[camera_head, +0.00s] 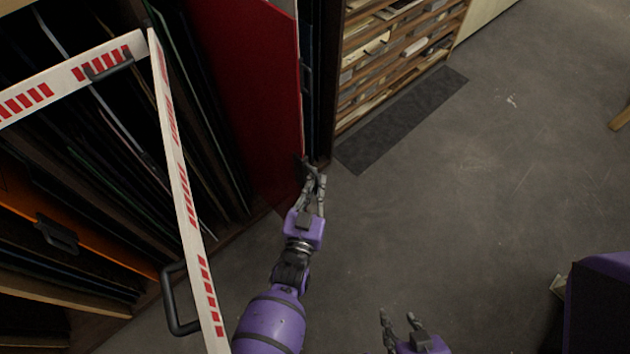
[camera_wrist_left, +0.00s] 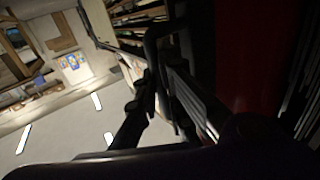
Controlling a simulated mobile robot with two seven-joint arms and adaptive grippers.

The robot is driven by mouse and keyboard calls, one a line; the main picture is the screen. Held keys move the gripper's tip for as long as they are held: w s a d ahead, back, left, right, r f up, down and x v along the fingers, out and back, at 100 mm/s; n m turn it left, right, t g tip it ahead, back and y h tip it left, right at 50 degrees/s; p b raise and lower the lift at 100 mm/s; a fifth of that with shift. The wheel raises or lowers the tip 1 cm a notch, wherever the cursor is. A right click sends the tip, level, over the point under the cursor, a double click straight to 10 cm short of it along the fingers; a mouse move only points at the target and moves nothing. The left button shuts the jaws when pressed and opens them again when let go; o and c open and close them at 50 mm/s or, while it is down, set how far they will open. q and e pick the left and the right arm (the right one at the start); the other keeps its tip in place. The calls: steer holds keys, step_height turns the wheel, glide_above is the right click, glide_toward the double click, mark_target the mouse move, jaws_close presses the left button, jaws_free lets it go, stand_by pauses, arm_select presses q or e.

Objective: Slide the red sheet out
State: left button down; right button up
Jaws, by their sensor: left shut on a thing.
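The red sheet (camera_head: 255,90) stands upright in the rack at the left, its near edge facing the open floor. It also shows as a dark red band in the left wrist view (camera_wrist_left: 243,60). My left gripper (camera_head: 312,172) is at the lower part of that edge, shut on the red sheet; the exact contact is dark and partly hidden by the fingers. The left wrist view shows its fingers (camera_wrist_left: 152,90) around a dark part. My right gripper (camera_head: 402,322) is open and empty above the floor at the bottom, away from the sheet.
A white frame with red stripes (camera_head: 180,190) and dark handles stands in front of the rack, left of my left arm. Several dark sheets and an orange sheet (camera_head: 100,240) fill the rack. Wooden shelves (camera_head: 400,45) stand behind a dark mat (camera_head: 400,120).

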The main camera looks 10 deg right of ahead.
arm_select(q)
steer(key=c, duration=2.1)
jaws_free()
steer(key=shift+s+a, duration=0.1)
steer(key=shift+s, duration=0.05)
steer(key=v, duration=1.1)
steer(key=shift+s+a, duration=0.15)
steer(key=shift+s, duration=0.2)
steer(key=shift+f, duration=0.15)
